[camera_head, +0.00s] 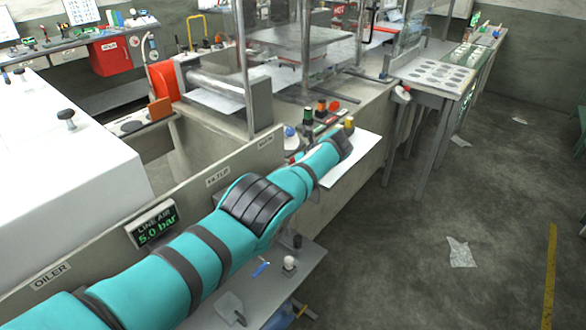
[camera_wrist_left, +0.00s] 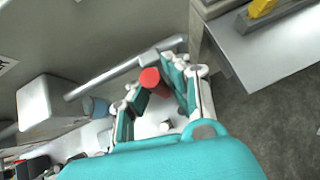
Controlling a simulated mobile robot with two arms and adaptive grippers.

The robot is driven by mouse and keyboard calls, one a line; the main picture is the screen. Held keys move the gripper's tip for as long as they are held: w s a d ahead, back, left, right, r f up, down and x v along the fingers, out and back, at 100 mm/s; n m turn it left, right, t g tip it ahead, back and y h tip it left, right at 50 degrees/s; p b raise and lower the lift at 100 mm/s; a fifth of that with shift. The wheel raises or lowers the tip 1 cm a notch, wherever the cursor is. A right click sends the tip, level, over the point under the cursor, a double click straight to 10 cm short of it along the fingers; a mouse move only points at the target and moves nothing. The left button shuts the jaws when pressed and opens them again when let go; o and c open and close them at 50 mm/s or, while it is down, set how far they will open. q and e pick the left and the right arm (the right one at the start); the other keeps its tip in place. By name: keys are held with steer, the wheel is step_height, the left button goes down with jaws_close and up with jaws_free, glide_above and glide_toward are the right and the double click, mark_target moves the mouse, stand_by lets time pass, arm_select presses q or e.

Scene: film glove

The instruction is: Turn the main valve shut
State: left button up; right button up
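The main valve's handle appears to be the red round knob (camera_wrist_left: 150,78) in the left wrist view, by a grey metal pipe (camera_wrist_left: 105,84) along a wall. My left gripper (camera_wrist_left: 153,90) is open, its two teal and white fingers on either side of the knob. I cannot tell whether they touch it. In the head view my left arm reaches from the lower left to a panel with a small MAIN label (camera_head: 266,142); the fingers and valve are not clearly visible there. A display (camera_head: 152,224) reads LINE AIR 5.0 bar. My right gripper is not in view.
Labels OILER (camera_head: 50,276) and FILTER (camera_head: 218,176) mark the panel. A white box (camera_wrist_left: 50,103) sits left of the gripper in the wrist view. A low grey shelf (camera_head: 305,267) with small items lies below my arm. The floor at right is mostly clear.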

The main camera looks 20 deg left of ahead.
arm_select(q)
steer(key=o, duration=0.4)
steer(key=shift+s+f, duration=0.25)
steer(key=shift+f, duration=0.05)
steer(key=shift+o, duration=0.6)
steer(key=shift+w+r, duration=0.1)
steer(key=shift+r, duration=0.1)
steer(key=shift+d+r, duration=0.1)
steer(key=v, duration=1.1)
steer(key=shift+d+r, duration=0.2)
steer(key=shift+r, duration=0.05)
